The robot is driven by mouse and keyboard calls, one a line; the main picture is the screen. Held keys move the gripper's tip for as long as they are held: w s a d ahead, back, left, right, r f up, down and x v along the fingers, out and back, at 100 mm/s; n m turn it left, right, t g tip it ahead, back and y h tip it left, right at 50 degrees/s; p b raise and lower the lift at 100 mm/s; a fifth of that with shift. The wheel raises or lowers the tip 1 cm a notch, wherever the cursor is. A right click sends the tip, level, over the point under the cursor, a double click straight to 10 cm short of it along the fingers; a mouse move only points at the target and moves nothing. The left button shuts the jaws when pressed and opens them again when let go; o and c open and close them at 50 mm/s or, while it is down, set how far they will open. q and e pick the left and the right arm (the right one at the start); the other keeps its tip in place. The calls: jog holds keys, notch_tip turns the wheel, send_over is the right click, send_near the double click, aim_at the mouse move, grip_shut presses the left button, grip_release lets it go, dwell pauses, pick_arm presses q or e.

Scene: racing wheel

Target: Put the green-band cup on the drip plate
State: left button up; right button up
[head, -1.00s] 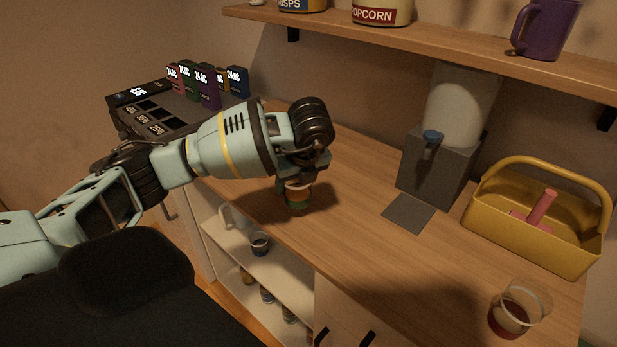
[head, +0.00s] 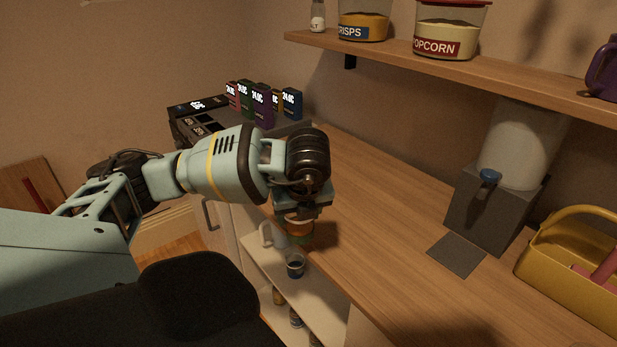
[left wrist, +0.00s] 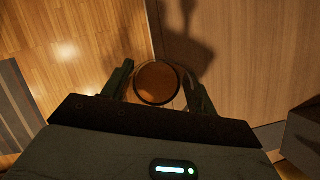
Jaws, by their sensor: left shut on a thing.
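The green-band cup (head: 300,228) is held in my left gripper (head: 300,213), near the counter's front edge. Only its upper part and a bit of green show below the jaws. In the left wrist view the cup's round brown top (left wrist: 157,83) sits between the two fingers of my left gripper (left wrist: 159,85). The drip plate (head: 457,254) is a flat dark square on the counter in front of the dispenser (head: 490,205), to the right of the gripper. The plate is bare. My right gripper is out of view.
A yellow caddy (head: 570,275) stands right of the dispenser. Above runs a shelf (head: 440,68) with jars. Below the counter, an open shelf holds a dark cup (head: 295,265) and a pale mug (head: 268,236). The counter between gripper and plate is clear.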

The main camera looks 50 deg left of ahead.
pick_arm(q)
jog(key=shift+s+a, duration=0.15)
jog(key=shift+s, duration=0.25)
jog(key=shift+s+r, duration=0.1)
